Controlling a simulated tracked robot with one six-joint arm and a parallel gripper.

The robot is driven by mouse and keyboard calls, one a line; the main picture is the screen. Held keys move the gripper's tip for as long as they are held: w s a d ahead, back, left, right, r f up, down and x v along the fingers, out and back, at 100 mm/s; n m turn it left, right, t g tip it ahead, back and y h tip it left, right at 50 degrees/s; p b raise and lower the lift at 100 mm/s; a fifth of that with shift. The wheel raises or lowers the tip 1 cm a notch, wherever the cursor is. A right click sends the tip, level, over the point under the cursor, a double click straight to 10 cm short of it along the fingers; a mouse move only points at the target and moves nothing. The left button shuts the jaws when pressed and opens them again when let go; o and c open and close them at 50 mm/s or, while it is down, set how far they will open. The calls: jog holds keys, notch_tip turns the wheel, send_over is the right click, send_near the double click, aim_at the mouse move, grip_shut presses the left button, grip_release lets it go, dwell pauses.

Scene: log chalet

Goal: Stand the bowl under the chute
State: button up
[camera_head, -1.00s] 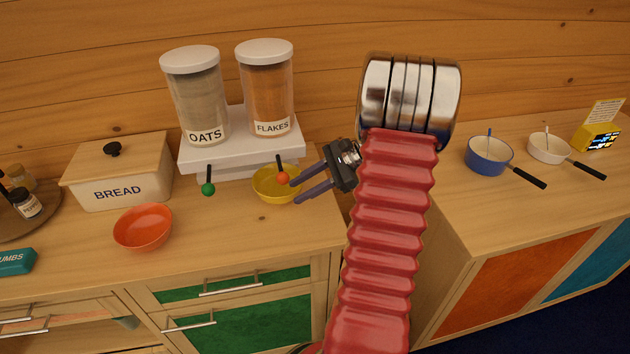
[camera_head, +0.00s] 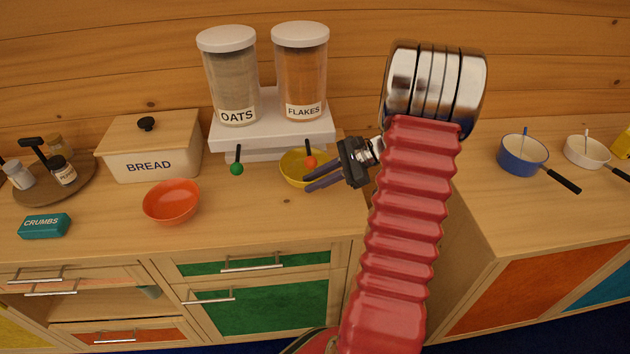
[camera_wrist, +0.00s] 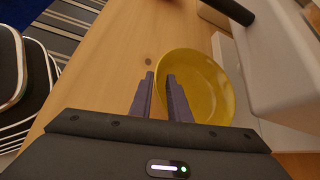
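A yellow bowl (camera_head: 292,177) stands upright on the counter, in front of the white stand (camera_head: 225,134) and just below the orange-knobbed lever (camera_head: 310,162) on the flakes side. It shows large in the wrist view (camera_wrist: 212,82). An orange bowl (camera_head: 171,203) stands farther left. Clear dispensers labelled oats (camera_head: 232,85) and flakes (camera_head: 301,75) top the stand; the oats side has a green-knobbed lever (camera_head: 236,169). The chute openings are hard to make out. My gripper (camera_head: 306,184) is open and empty at the yellow bowl's near right side. In the wrist view its fingers (camera_wrist: 160,76) appear either side of the rim.
A bread box (camera_head: 150,160), a round tray (camera_head: 50,190) of jars and a teal crumbs box (camera_head: 45,226) are to the left. Blue (camera_head: 520,157) and white (camera_head: 586,152) pans sit on the right counter, past a gap. The front counter is mostly clear.

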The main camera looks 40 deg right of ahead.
grip_shut()
jog(key=shift+w+d+f, duration=0.15)
jog(key=shift+w+d, duration=0.45)
jog(key=shift+w, duration=0.2)
jog(key=shift+o, duration=2.4)
grip_release()
jog(key=shift+w, duration=0.1)
